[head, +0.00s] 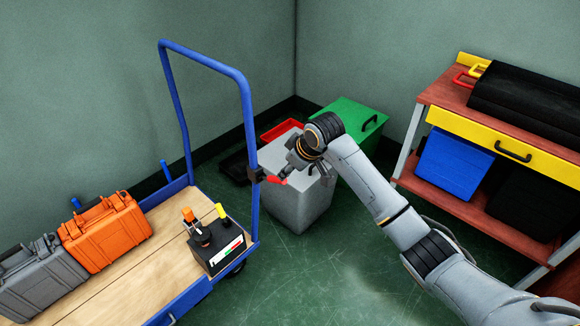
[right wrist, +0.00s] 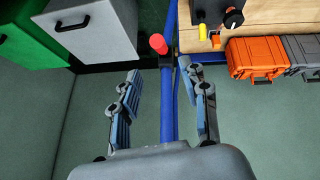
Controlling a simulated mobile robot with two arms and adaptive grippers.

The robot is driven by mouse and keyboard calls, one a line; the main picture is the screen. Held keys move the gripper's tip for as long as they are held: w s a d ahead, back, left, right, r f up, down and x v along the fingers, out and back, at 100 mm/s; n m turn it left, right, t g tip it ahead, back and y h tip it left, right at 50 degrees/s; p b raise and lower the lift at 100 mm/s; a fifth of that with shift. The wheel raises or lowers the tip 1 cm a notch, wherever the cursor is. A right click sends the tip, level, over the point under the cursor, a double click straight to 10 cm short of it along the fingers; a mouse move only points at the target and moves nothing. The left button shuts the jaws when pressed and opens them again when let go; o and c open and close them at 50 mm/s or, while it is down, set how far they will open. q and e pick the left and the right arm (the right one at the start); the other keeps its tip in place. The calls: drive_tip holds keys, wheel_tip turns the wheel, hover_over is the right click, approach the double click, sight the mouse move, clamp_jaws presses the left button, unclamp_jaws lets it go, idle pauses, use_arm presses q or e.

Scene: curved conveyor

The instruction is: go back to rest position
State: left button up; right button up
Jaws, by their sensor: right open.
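My right gripper (head: 301,168) is beside the upright of the blue cart handle (head: 248,110), in front of the grey bin. In the right wrist view its fingers are spread and empty (right wrist: 163,92). The blue pole (right wrist: 167,105) shows in the gap between them, but I cannot tell how deep it lies. A red grip (head: 276,179) on a black clamp sticks out from the pole close to the gripper. It also shows in the right wrist view (right wrist: 158,43), beyond the fingertips. My left gripper is out of view.
The cart's wooden deck (head: 130,275) carries an orange case (head: 106,232), a grey case (head: 40,283) and a black box with knobs (head: 218,246). A grey bin (head: 300,205) and green bin (head: 352,118) stand behind. A workbench (head: 440,95) is at right. Green floor between is clear.

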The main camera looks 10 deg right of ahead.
idle(0.4)
drive_tip(key=s+d+f+m+g+h, duration=0.1)
drive_tip(key=s+f+m, duration=0.2)
drive_tip(key=s+f, duration=1.15)
drive_tip(key=s+d+f+m+g, duration=0.1)
drive_tip(key=s+d+f+m, duration=0.1)
drive_tip(key=s+f, duration=1.3)
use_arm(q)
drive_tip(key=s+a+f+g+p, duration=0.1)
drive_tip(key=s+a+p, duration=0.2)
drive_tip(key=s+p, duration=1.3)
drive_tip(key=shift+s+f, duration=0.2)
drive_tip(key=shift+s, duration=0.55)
use_arm(e)
drive_tip(key=s+d+f+g, duration=0.1)
drive_tip(key=s+d+f, duration=0.1)
drive_tip(key=s, duration=1.2)
drive_tip(key=s+d+f+m+g+h, duration=0.1)
drive_tip(key=s+d+f, duration=0.2)
drive_tip(key=s, duration=1.1)
drive_tip(key=shift+s+d+f+g+h, duration=0.15)
drive_tip(key=shift+s+f+g+h, duration=0.2)
drive_tip(key=shift+f, duration=0.55)
